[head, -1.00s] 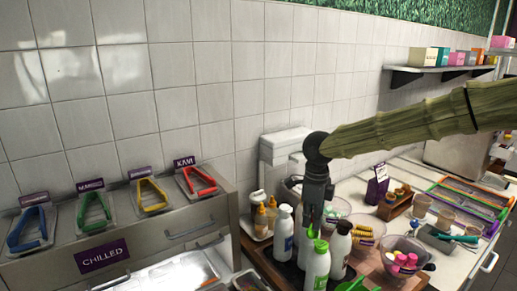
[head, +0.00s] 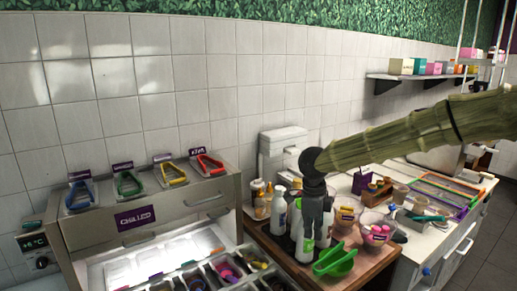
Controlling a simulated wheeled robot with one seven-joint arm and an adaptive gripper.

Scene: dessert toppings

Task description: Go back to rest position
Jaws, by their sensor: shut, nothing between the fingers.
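My gripper (head: 309,232) hangs pointing down at the end of my arm, in front of the white bottles on the wooden counter. Its fingers are shut with nothing seen between them. It covers part of a white bottle with a green label (head: 304,250). Whether it touches the bottle cannot be told. Another white bottle (head: 279,213) stands just left of it. My arm reaches in from the right edge in a green-brown sleeve.
A green scoop (head: 335,262) lies at the counter's front. Bowls of toppings (head: 375,228) stand to the right. The chilled cabinet (head: 150,215) with coloured tongs on top stands left, above a lit tray of containers (head: 225,270). A wall shelf (head: 412,76) holds boxes.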

